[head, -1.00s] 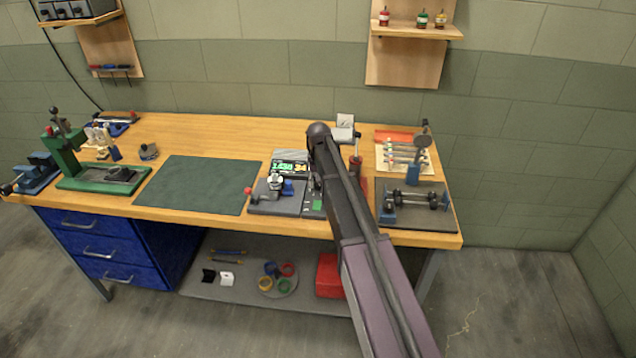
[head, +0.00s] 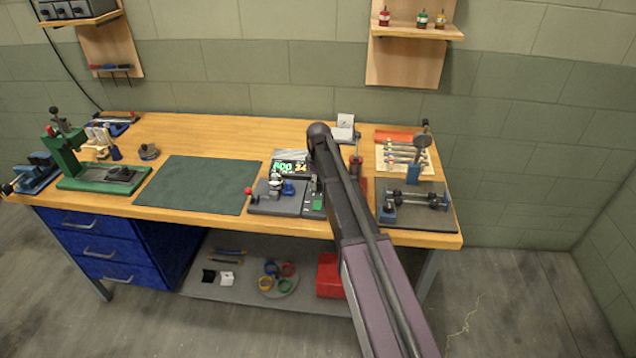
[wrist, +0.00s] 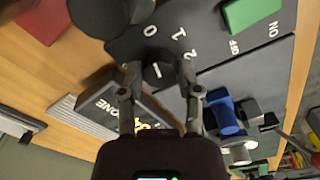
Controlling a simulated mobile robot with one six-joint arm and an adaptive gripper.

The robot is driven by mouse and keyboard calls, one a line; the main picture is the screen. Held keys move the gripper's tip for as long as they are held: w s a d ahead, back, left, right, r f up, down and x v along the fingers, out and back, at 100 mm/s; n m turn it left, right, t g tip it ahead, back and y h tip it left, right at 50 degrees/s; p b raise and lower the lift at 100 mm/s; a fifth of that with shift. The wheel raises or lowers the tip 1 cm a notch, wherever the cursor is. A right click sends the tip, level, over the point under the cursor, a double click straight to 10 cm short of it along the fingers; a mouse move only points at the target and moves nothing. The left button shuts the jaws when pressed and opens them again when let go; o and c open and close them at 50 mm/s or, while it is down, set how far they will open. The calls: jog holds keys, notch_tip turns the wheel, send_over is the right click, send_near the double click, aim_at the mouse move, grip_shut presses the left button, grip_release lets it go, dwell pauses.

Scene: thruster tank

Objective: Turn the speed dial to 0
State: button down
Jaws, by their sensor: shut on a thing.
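The speed dial (wrist: 158,76) is a dark round knob with a short white mark, on a dark panel (wrist: 221,57) with white numerals 0, 1 and 2 around it in the wrist view. I cannot tell exactly which numeral the mark points at. My gripper (wrist: 159,72) has one finger on each side of the dial and is shut on it. In the head view my arm hides the dial and the gripper's fingers. The panel belongs to a grey machine (head: 262,206) on the bench, with a lit display (head: 290,167) behind it.
A green button (wrist: 251,12) sits beside the dial, near the "ON" lettering. A blue part and metal cylinders (wrist: 235,152) are on the machine to the right. A fixture with a dark shaft (head: 412,199) stands right of my arm. The green mat (head: 195,186) is clear.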

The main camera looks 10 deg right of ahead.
jog(key=shift+n, duration=0.3)
jog(key=shift+c, duration=1.5)
grip_release()
